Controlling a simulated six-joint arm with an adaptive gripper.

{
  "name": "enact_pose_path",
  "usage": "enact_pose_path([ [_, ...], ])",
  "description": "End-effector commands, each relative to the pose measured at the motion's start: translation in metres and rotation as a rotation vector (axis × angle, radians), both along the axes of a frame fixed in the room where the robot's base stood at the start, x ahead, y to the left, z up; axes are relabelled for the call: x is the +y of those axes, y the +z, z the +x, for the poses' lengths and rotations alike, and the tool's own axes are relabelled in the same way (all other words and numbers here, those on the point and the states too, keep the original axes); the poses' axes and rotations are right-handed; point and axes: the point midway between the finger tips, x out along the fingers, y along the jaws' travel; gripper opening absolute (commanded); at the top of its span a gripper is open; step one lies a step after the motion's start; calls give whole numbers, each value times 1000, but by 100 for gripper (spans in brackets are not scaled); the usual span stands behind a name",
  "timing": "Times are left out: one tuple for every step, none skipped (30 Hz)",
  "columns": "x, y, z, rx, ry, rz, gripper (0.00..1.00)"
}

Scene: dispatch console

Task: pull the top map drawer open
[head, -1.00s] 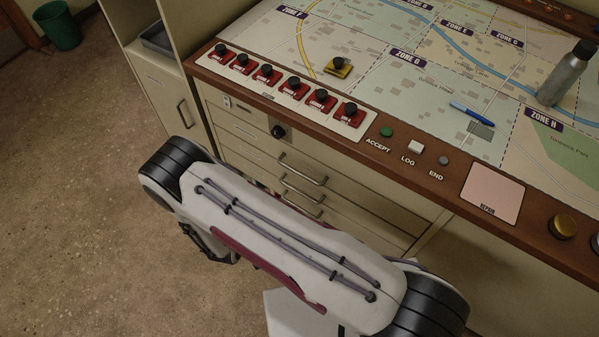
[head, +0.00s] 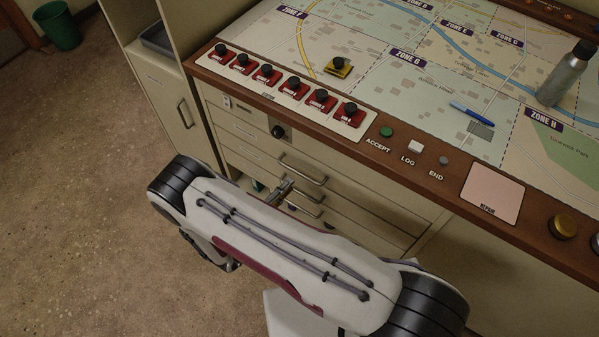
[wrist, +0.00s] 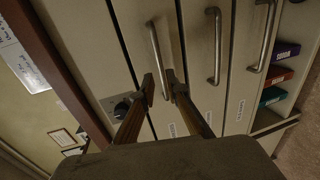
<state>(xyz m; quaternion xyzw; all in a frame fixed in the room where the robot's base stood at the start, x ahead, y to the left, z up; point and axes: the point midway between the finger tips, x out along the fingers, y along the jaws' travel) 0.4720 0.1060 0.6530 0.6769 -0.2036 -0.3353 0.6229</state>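The top map drawer (wrist: 142,40) is shut, its front flush with the cabinet. Its bar handle (wrist: 155,50) is the leftmost of the handles in the wrist view; the handle (head: 303,169) also shows in the head view, below the console edge. My gripper (wrist: 160,78) is open, its two fingertips on either side of the line of this handle near one end of the bar. I cannot tell how far the tips are from the bar, and nothing is gripped. In the head view my gripper (head: 288,184) shows partly beyond my arm, close to the drawer fronts.
Lower drawers have similar handles (wrist: 216,45), (wrist: 266,35). A black knob (head: 278,132) sits on the panel above the top drawer. The wooden console edge (head: 330,135) overhangs the drawers. Coloured binders (wrist: 279,75) stand on an open shelf.

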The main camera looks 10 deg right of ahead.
Motion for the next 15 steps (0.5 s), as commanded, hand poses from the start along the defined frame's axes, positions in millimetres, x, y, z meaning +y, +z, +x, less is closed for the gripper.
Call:
enact_pose_path([
  [0, 0, 0, 1, 0, 0, 14],
  [0, 0, 0, 1, 0, 0, 14],
  [0, 0, 0, 1, 0, 1, 14],
  [0, 0, 0, 1, 1, 1, 14],
  [0, 0, 0, 1, 1, 1, 14],
  [0, 0, 0, 1, 1, 2, 14],
  [0, 0, 0, 1, 1, 2, 14],
  [0, 0, 0, 1, 1, 2, 14],
  [0, 0, 0, 1, 1, 2, 14],
  [0, -1, 1, 1, 1, 2, 14],
  [-1, -1, 1, 1, 0, 2, 14],
  [-1, -1, 2, 0, 0, 3, 14],
  [-2, -1, 2, 0, 0, 3, 14],
  [-3, -1, 3, 0, 0, 3, 14],
  [-4, -2, 4, 0, 0, 3, 14],
])
